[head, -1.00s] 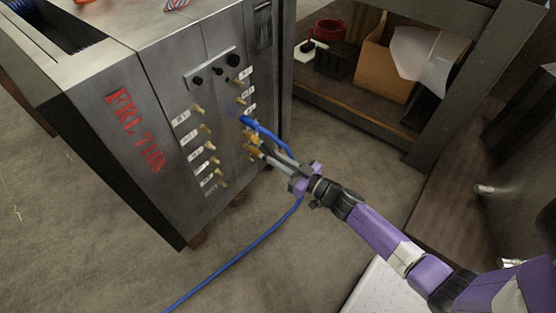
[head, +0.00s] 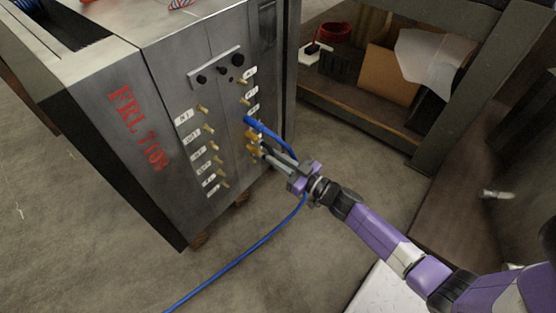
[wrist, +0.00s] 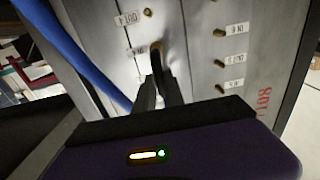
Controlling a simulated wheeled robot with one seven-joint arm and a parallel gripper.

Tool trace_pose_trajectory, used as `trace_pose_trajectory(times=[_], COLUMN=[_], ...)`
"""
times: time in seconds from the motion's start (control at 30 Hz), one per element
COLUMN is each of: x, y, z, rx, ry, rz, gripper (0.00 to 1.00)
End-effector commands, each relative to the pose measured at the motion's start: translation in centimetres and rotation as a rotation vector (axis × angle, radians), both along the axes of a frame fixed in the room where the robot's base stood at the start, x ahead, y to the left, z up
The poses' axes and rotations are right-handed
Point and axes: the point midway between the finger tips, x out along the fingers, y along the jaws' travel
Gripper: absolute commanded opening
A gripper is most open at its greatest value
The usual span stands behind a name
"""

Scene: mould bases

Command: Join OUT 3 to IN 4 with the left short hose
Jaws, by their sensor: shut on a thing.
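My gripper (head: 268,155) reaches from the lower right to the right-hand column of ports on the cabinet. In the wrist view its jaws (wrist: 158,92) are shut on a short dark hose end (wrist: 158,62), which runs up to a brass port (wrist: 154,45) beside a label too blurred to read. Whether it is fully seated I cannot tell. A port labelled OUT 4 (wrist: 148,12) is bare in the wrist view. The far end of the held hose is hidden.
The grey cabinet (head: 165,85) has a left column of bare brass ports (head: 209,129). A long blue hose (head: 240,259) is plugged in above my jaws, passes behind my gripper and runs down to the floor. A shelf with a cardboard box (head: 389,75) stands at the right.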

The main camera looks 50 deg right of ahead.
Motion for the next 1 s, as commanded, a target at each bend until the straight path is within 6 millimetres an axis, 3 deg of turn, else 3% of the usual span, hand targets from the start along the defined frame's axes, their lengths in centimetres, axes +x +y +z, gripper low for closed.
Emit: trace_pose_trajectory(times=[0.33,0.37,0.47,0.7,0.8,1.0], x=[0.41,0.41,0.4,0.35,0.33,0.33], y=[0.05,0.05,0.05,0.02,0.01,0.01], z=[0.12,0.13,0.11,0.05,-0.02,-0.01], rx=[0.001,0.001,0.001,0.001,0.001,0.0], ry=[-0.004,-0.004,-0.004,-0.002,-0.001,-0.001], rz=[0.0,0.0,0.0,0.0,-0.001,0.0], gripper=[0.0,0.18,0.37,0.39,0.57,0.57])
